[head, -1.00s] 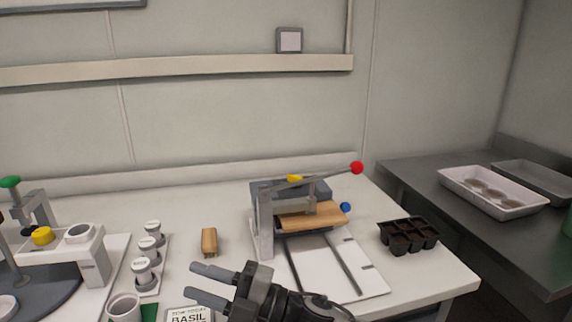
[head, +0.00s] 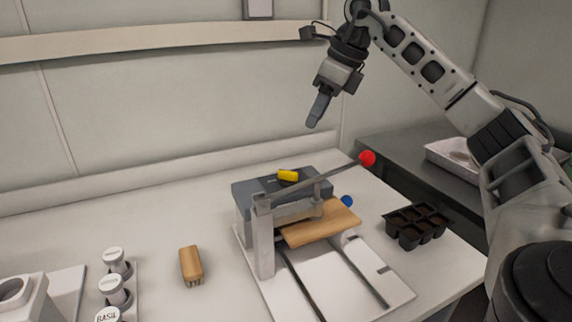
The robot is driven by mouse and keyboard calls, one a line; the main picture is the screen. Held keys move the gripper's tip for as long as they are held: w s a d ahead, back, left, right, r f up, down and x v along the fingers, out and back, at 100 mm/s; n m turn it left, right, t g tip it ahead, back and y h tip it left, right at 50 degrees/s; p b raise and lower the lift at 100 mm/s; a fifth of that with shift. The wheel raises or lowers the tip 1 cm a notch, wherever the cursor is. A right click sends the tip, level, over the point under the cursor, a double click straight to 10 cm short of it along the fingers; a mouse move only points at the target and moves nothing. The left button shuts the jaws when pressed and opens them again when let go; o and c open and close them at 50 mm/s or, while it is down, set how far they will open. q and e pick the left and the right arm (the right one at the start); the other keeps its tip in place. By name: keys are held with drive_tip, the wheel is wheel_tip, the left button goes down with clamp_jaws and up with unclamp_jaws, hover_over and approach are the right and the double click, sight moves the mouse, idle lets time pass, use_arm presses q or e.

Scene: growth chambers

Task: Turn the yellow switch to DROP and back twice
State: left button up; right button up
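The yellow switch (head: 288,175) sits on top of the grey box (head: 240,192) at the back of the press-like device on the white table. Any DROP marking is too small to read. My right gripper (head: 317,112) hangs in the air above and to the right of the switch, fingers pointing down, touching nothing. Its fingers overlap from this angle, so their gap does not show. My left gripper is out of view.
A lever with a red knob (head: 367,158) rises beside the switch, over a wooden board (head: 322,222). A blue knob (head: 347,201) and a black seedling tray (head: 415,225) are to the right.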

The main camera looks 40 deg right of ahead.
sight(288, 171)
drive_tip(key=x, duration=1.4)
drive_tip(key=shift+a+f, duration=0.15)
drive_tip(key=shift+f, duration=0.05)
clamp_jaws()
